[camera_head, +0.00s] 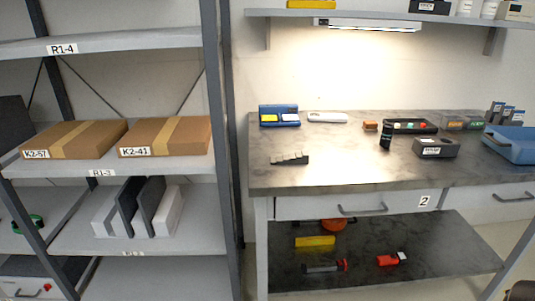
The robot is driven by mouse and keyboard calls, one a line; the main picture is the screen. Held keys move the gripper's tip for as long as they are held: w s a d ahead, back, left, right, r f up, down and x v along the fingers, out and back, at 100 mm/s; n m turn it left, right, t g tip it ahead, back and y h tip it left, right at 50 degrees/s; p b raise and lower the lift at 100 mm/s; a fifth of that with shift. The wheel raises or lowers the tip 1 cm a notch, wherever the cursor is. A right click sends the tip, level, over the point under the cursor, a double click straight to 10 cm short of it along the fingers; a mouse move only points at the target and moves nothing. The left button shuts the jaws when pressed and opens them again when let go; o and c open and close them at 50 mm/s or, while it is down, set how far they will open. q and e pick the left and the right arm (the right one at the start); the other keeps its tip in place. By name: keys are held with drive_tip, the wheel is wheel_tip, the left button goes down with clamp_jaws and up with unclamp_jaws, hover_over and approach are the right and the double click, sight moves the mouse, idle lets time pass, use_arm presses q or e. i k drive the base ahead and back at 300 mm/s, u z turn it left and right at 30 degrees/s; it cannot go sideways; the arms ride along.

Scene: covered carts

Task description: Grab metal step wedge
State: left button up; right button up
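The metal step wedge (290,159) is a small grey stepped block. It lies on the left front part of the grey worktable (330,180), apart from the other items. Its steps appear to rise toward the right. Neither of my grippers can be made out in the head view, and nothing touches the wedge.
A blue device (279,110) and a white item (327,117) stand behind the wedge. A black bottle (386,136), a dark box (436,148) and a blue bin (512,140) are to the right. A shelf rack (225,150) with cardboard boxes (165,137) stands left. The tabletop around the wedge is clear.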

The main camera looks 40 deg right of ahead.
sight(299, 158)
drive_tip(key=i, duration=0.55)
drive_tip(key=z, duration=0.85)
